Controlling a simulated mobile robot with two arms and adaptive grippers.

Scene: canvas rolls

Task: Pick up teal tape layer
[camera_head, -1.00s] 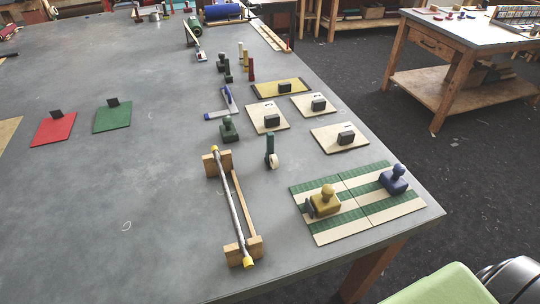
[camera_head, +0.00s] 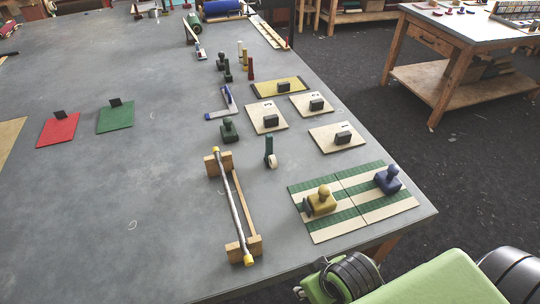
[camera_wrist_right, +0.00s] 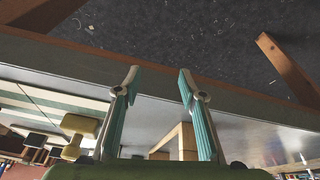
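The teal tape layer (camera_head: 269,152) stands on the grey table, with a dark teal upright handle and a pale roll at its foot. It is just right of the upper end of the wooden stand with the rod. I cannot make it out in the right wrist view. My right gripper (camera_wrist_right: 157,82) is open and empty, its two fingers apart by the table edge. In the head view only my right arm shows at the bottom right, well below the tape layer. My left gripper is not in view.
A wooden stand with a rod (camera_head: 232,205) lies left of the tape layer. A green-striped mat (camera_head: 362,212) carries a yellow stamp (camera_head: 321,201) and a blue stamp (camera_head: 388,179). A dark green stamp (camera_head: 229,130) stands behind. The left table surface is largely clear.

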